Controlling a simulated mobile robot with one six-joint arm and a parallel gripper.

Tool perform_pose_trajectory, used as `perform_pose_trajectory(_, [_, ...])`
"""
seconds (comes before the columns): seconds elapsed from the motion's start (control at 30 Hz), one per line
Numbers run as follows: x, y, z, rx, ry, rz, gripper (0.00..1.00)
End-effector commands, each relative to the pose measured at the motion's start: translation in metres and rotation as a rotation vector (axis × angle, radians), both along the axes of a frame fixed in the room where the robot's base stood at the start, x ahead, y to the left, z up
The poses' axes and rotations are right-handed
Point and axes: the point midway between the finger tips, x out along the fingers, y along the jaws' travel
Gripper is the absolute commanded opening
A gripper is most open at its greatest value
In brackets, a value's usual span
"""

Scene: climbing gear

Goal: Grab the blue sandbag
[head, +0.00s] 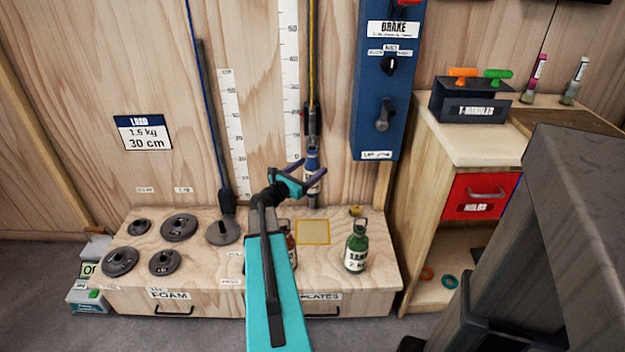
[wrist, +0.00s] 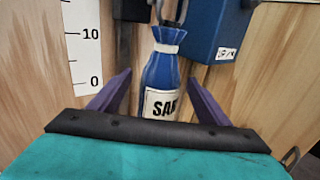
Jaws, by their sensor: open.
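The blue sandbag (wrist: 163,77) has a white tie at its neck and a white label reading "SA". It hangs upright from a metal hook in front of the wooden wall. In the head view the sandbag (head: 313,160) is partly covered by my gripper (head: 303,172). My gripper is open, and its purple fingers also show in the wrist view (wrist: 158,98). In that view one finger is on each side of the bag, with gaps visible. The bag's bottom is hidden behind the gripper body.
A green sandbag (head: 356,247) stands on the low wooden bench (head: 385,270), and a brown one (head: 291,240) is partly behind my arm. Dark weight plates (head: 179,227) lie at left. A blue brake box (head: 387,80) is on the wall just right of the hanging bag.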

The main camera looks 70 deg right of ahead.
Motion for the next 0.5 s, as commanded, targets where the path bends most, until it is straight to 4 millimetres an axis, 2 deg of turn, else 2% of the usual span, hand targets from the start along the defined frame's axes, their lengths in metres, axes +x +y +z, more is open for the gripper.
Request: perform_pose_trajectory(0.5, [-0.0022, -0.0073, -0.0003, 0.000, 0.000, 0.000, 0.71])
